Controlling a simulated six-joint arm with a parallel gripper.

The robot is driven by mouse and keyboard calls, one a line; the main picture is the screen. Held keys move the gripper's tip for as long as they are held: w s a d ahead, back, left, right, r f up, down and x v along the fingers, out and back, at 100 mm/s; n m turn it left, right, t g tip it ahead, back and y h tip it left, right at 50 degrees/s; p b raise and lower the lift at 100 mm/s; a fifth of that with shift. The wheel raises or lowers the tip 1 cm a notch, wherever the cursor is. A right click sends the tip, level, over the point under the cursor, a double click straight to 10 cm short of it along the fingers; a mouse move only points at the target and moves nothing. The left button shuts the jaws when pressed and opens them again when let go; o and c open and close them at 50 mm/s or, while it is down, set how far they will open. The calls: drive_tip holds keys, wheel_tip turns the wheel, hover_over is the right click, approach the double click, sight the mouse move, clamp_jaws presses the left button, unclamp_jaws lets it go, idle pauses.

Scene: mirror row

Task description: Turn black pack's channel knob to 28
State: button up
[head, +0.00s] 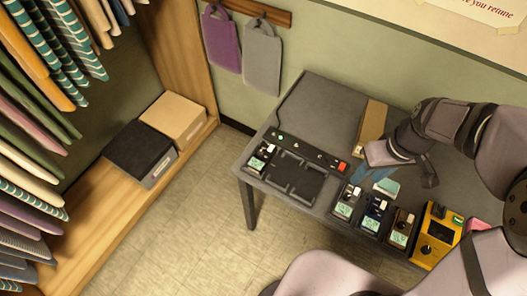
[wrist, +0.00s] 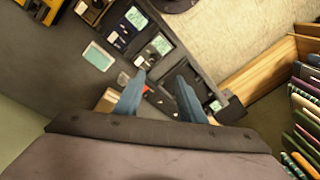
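Several small packs with pale green screens and knobs lie on the dark table (head: 320,95). A dark pack (head: 260,158) sits at the left end of the tray. A dark grey pack (head: 346,204), a dark blue-black pack (head: 374,215) and a brownish pack (head: 401,230) stand in a row on the right. I cannot tell for sure which is the black pack, and the knob numbers are too small to read. My gripper (head: 364,178) has blue fingers and hangs above the table behind the row. In the wrist view my gripper (wrist: 160,78) is open, with nothing between its fingers.
A yellow box with a dial (head: 436,236) stands right of the row. A black tray (head: 297,177) with empty recesses lies left. A pale teal card (head: 387,186) and a brown box (head: 371,125) are near my gripper. The table's back left is clear.

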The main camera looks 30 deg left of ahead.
drive_tip(key=w+a+f+n+y+b, duration=0.1)
drive_tip(key=w+a+f+n+b, duration=0.2)
drive_tip(key=a, duration=0.5)
drive_tip(key=w+a+f+n, duration=0.1)
drive_tip(key=a+f+n, duration=0.2)
drive_tip(key=a+n, duration=0.35)
drive_tip(key=n+g+y+b, duration=0.2)
drive_tip(key=n, duration=0.3)
approach(261, 152)
drive_tip(key=shift+p+x, duration=1.25)
drive_tip(key=shift+x, duration=2.55)
drive_tip(key=shift+a, duration=0.1)
clamp_jaws()
